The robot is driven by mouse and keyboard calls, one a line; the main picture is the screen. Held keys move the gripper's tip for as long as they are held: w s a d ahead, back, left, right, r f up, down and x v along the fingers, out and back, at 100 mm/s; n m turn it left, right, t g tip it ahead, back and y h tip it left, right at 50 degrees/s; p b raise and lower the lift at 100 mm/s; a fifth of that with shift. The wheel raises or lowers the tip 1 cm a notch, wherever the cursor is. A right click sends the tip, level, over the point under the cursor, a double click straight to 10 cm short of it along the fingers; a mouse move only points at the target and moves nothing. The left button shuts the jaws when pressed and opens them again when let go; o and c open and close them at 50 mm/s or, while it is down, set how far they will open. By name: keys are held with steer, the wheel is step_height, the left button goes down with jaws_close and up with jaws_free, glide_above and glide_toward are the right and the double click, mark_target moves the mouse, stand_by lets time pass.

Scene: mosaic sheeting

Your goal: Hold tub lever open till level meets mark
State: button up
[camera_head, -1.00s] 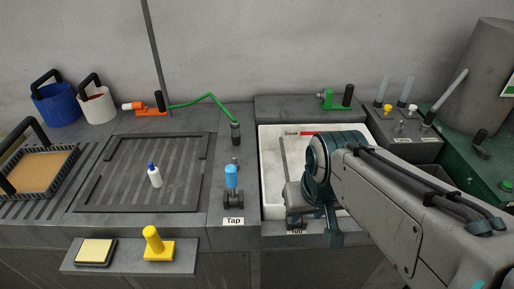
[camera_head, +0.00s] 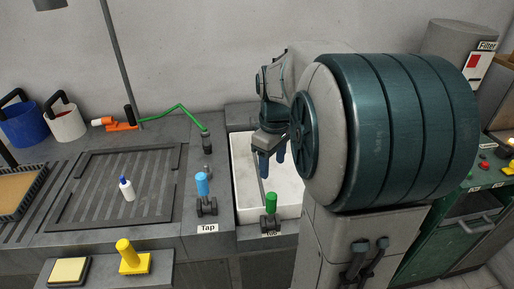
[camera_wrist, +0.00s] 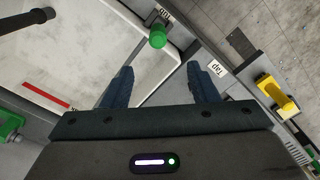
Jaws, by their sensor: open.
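The tub lever has a green knob (camera_head: 271,203) and stands upright at the front edge of the white tub (camera_head: 245,170), above a partly hidden label. It also shows in the wrist view (camera_wrist: 157,37), ahead of and between my fingers but apart from them. My gripper (camera_head: 270,160) is open and empty over the tub, behind the lever; its two dark fingers (camera_wrist: 162,85) are spread wide. A red mark (camera_wrist: 45,96) with lettering lies on the tub's wall in the wrist view. I cannot make out any water level. My arm hides the tub's right side.
The blue tap lever (camera_head: 202,185) stands left of the tub, above its "Tap" label. A green hose (camera_head: 175,111) lies behind it. A ridged board (camera_head: 95,205) with a white bottle (camera_head: 127,190) is further left. A yellow stamp-like tool (camera_head: 133,258) sits on the front shelf.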

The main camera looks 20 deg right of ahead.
mark_target(272, 195)
steer(key=f, duration=1.4)
steer(key=shift+d, duration=0.2)
